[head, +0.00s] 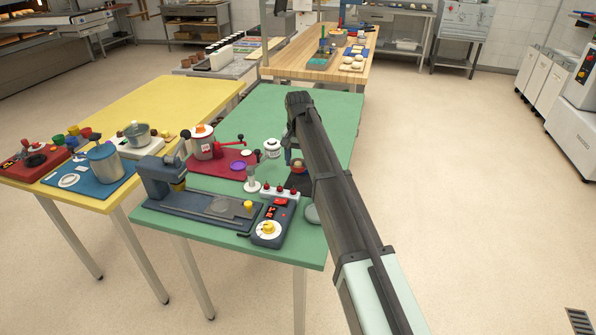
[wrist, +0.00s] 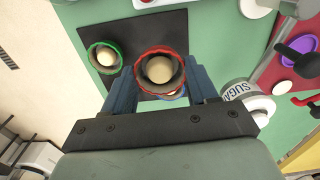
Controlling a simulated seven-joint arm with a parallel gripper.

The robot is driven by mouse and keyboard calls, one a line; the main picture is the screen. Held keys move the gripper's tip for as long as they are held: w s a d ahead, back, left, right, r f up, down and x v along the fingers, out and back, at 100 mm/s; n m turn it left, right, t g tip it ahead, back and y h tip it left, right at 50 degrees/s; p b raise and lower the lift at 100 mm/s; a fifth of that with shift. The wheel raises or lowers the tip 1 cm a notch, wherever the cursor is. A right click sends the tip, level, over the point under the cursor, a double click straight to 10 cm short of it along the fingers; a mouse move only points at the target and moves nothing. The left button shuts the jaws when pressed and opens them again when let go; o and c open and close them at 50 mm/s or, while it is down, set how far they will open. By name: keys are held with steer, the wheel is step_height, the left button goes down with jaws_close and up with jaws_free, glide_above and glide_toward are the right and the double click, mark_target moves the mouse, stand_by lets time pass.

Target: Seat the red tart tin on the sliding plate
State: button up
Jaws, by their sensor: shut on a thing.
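The red tart tin (wrist: 160,51) has a red rim and a pale ball of filling. It sits between the blue fingers of my gripper (wrist: 161,82) in the wrist view, and the jaws are shut on it. In the head view my gripper (head: 291,153) is partly hidden by my arm, above the right side of the green table. What looks like the sliding plate (head: 220,207) is a grey plate on a dark blue machine (head: 165,180) at the table's front left, well apart from the tin.
A green-rimmed tin (wrist: 103,44) stands on a black mat (wrist: 133,30), and a blue-rimmed tin is partly hidden behind the red one. A sugar canister (wrist: 238,90) is close to the right finger. A control box (head: 270,225) with a yellow dial stands beside the machine.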

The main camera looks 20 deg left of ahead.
step_height(320, 180, up, 2)
steer(key=shift+a, duration=0.15)
steer(key=s+a+n, duration=0.2)
steer(key=s+a, duration=0.6)
steer(key=a, duration=0.2)
steer(key=n, duration=0.3)
glide_toward(220, 206)
steer(key=shift+f, duration=2.5)
steer(key=shift+f, duration=0.55)
steer(key=o, duration=0.8)
steer(key=shift+c, duration=0.2)
step_height(220, 206, up, 11)
steer(key=shift+d, duration=0.1)
